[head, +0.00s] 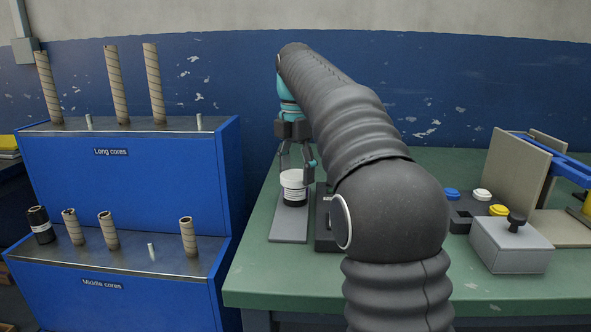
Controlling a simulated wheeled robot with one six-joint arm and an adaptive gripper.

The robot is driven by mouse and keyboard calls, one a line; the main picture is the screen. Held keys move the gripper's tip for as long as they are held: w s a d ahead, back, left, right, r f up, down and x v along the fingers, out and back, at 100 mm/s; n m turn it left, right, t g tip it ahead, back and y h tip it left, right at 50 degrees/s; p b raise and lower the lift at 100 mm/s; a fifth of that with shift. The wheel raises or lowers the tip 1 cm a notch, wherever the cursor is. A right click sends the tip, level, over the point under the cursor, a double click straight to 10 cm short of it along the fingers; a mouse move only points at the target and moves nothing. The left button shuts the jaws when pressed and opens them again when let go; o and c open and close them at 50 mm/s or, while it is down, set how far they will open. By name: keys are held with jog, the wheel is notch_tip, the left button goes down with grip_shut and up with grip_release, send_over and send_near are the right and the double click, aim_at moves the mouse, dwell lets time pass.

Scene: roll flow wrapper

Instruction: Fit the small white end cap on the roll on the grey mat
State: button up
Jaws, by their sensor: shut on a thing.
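My gripper (296,166) points down over the grey mat (289,229), its fingers spread around a white top piece. That piece, which looks like the small white end cap (292,174), is at the upper end of the roll. The roll (294,193) stands upright on the mat, with a white striped label and a black lower part. From this view I cannot tell whether the cap is seated on the roll or held just above it. My arm covers part of the bench to the right.
Further right, a dark holder (461,219) carries blue, white and yellow caps, near a grey box with a black knob (516,222). A blue rack (130,180) with upright cores stands left.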

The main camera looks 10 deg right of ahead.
jog(key=shift+f, duration=0.15)
jog(key=o, duration=0.9)
